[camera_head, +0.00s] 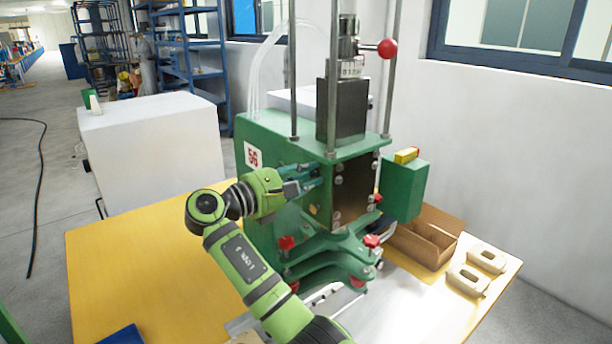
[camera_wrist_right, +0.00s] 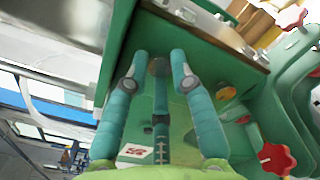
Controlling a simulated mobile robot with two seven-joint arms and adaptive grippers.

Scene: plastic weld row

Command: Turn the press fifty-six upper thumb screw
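The green press (camera_head: 270,135) with the number 56 on its side stands on the yellow table. My right gripper (camera_head: 318,176) is at the left side of the press, its fingers pointing at the green side wall. In the right wrist view my right gripper (camera_wrist_right: 159,57) is open, fingers spread. A round brownish screw head (camera_wrist_right: 159,67) shows between the fingertips; I cannot tell whether they touch it. In the head view the fingers hide it. A brass disc (camera_wrist_right: 226,93) sits lower on the same wall, also in the head view (camera_head: 313,209). My left gripper is not in view.
Red star knobs (camera_head: 286,243) (camera_head: 372,241) sit on the press's lower plates. A red ball lever (camera_head: 387,48) is at the top. A green box (camera_head: 405,186), a cardboard box (camera_head: 428,235) and beige parts (camera_head: 468,280) are right. The left of the table is mostly clear.

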